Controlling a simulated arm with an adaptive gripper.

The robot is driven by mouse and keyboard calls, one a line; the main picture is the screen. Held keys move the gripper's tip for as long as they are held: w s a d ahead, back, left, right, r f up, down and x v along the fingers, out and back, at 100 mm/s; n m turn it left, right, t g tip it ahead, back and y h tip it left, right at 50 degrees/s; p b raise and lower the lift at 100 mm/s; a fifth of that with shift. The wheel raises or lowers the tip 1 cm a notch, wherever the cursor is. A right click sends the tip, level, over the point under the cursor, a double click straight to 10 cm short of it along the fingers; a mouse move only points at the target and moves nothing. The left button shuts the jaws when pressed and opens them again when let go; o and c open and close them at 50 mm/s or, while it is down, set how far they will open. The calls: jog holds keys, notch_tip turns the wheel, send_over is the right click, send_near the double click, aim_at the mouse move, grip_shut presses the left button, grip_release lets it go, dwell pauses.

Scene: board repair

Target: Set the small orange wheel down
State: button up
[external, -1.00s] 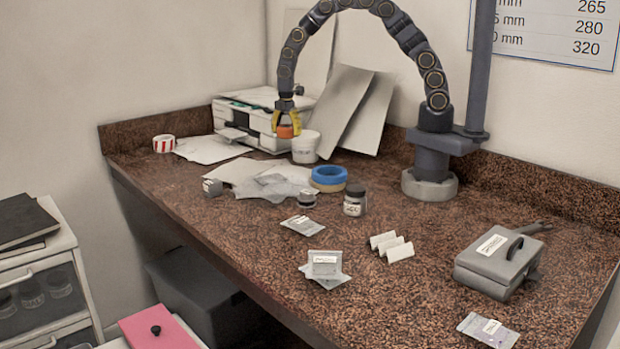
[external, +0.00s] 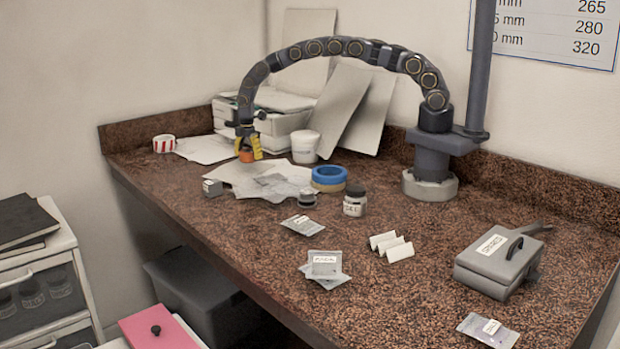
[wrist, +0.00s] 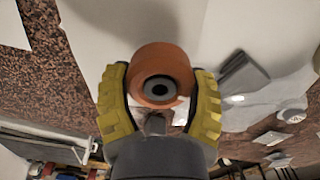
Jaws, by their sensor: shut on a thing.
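The small orange wheel (external: 246,156) has a dark hub with a pale ring, which shows in the wrist view (wrist: 160,87). My gripper (external: 248,150) has yellow ribbed fingers and is shut on the wheel, one finger on each side of it in the wrist view (wrist: 160,95). In the external view the wheel hangs low over the white papers (external: 228,173) at the back left of the bench. I cannot tell whether it touches them.
Blue and yellow tape rolls (external: 329,175), a white tub (external: 305,147) and a labelled jar (external: 354,201) stand to the right. A red-and-white roll (external: 164,144) lies at the back left. The front left of the bench is clear.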

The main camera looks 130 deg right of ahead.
aim_at(246, 174)
jog(key=shift+w+d+f, duration=0.2)
jog(key=shift+d+f, duration=0.1)
jog(key=shift+f, duration=0.2)
jog(key=shift+w+d+f, duration=0.15)
jog(key=shift+d+f, duration=0.1)
jog(key=shift+f, duration=1.45)
jog(key=shift+a+f, duration=0.1)
jog(key=o, duration=1.1)
jog(key=shift+o, duration=0.2)
